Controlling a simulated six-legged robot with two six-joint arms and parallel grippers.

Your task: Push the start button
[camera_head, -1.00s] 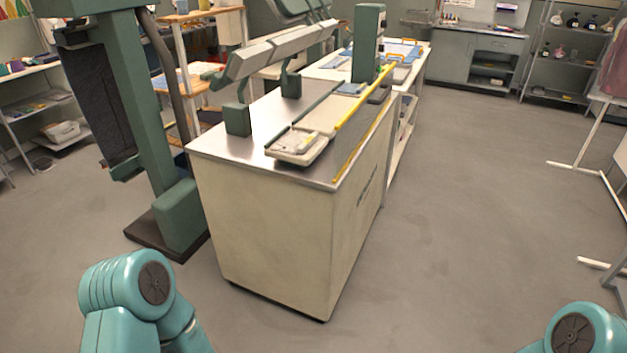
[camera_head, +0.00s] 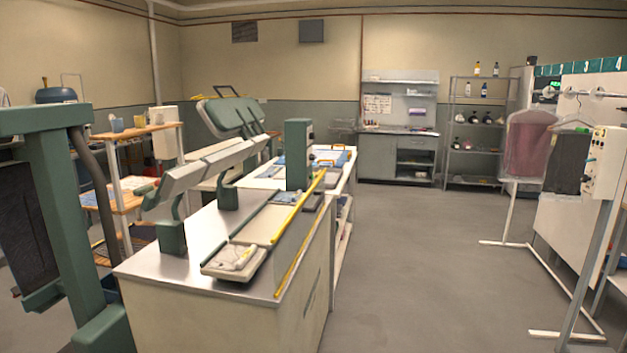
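A cream control box (camera_head: 603,163) stands on a grey post at the right edge of the camera_head view. Small knobs or buttons show on its face, but they are too small for me to tell which one is the start button. Neither of my grippers is in view, so their distance from the box does not show.
A metal-topped workbench (camera_head: 155,268) with a pressing machine stands at left centre, beside a green column (camera_head: 52,200). A garment rail (camera_head: 590,92) with a bagged red garment (camera_head: 528,145) is at right, on white floor legs (camera_head: 560,334). The grey floor (camera_head: 420,270) between is clear.

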